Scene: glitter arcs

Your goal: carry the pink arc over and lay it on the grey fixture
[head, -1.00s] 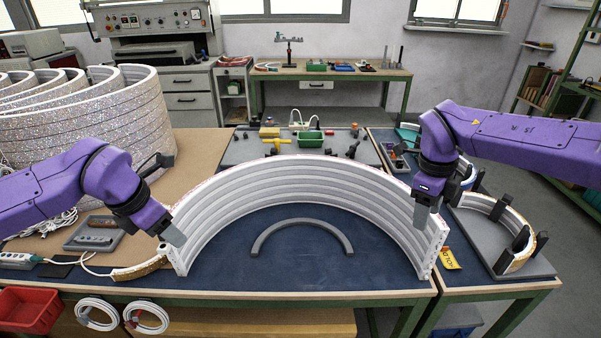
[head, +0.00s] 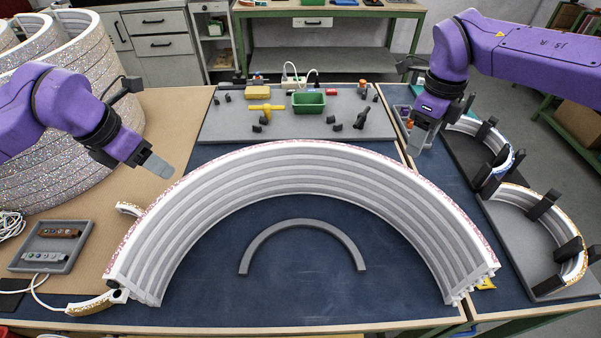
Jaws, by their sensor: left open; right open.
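The pink arc (head: 300,165) is a large white ribbed curve with pink glitter along its outer side. It rests over the blue mat, its two ends toward the front. My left gripper (head: 158,166) is open and empty, above and outside the arc's left side. My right gripper (head: 420,138) is open and empty beyond its right side. A grey plate with black posts (head: 533,232) at the right holds a gold arc. A grey board with small black blocks (head: 225,125) lies behind the pink arc. I cannot tell which is the grey fixture.
A thin grey arc (head: 302,224) lies on the blue mat (head: 300,285) inside the pink arc's curve. Tall glittery arcs (head: 60,150) stand at the left. A green bin (head: 308,103) sits on the grey board.

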